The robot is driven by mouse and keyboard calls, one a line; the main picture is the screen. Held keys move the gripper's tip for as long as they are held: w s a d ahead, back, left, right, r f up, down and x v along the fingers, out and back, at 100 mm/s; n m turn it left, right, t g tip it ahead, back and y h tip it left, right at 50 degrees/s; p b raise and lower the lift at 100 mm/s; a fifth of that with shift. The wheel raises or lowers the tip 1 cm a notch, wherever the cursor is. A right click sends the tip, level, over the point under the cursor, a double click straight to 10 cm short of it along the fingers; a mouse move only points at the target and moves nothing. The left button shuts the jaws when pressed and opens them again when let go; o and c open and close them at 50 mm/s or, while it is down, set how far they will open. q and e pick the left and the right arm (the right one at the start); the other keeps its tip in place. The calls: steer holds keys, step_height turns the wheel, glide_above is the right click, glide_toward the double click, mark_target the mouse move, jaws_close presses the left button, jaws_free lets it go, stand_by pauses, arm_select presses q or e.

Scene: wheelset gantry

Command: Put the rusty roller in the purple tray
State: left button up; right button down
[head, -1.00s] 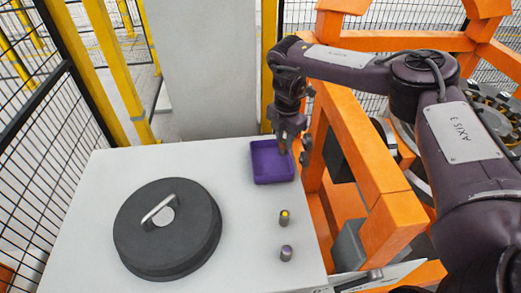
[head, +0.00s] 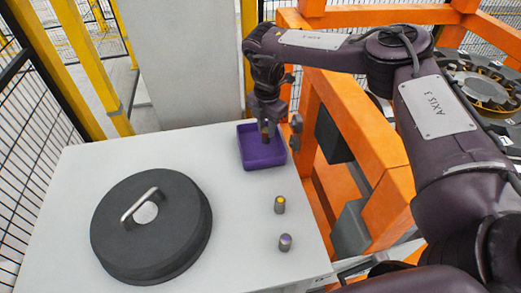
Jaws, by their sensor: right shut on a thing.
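The purple tray (head: 263,160) sits at the back right of the white table. My right gripper (head: 266,131) points down at the tray's back right part. It is shut on the rusty roller (head: 265,130), a small brown piece mostly hidden by the fingers. The roller is over or inside the tray; I cannot tell whether it touches the tray floor. My left gripper is not in view.
A large black round lid with a metal handle (head: 150,228) lies on the white table (head: 225,240). Two small rollers, one yellow-topped (head: 280,204) and one purple-topped (head: 285,242), stand in front of the tray. An orange frame (head: 370,130) rises close at the right.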

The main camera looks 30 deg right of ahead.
steer(key=c, duration=1.5)
jaws_free()
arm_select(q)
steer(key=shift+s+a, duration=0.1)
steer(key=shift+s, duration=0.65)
arm_select(e)
steer(key=o, duration=0.4)
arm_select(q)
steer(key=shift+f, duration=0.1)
arm_select(e)
steer(key=shift+r, duration=0.4)
step_height(320, 180, up, 6)
steer(key=shift+r, duration=0.6)
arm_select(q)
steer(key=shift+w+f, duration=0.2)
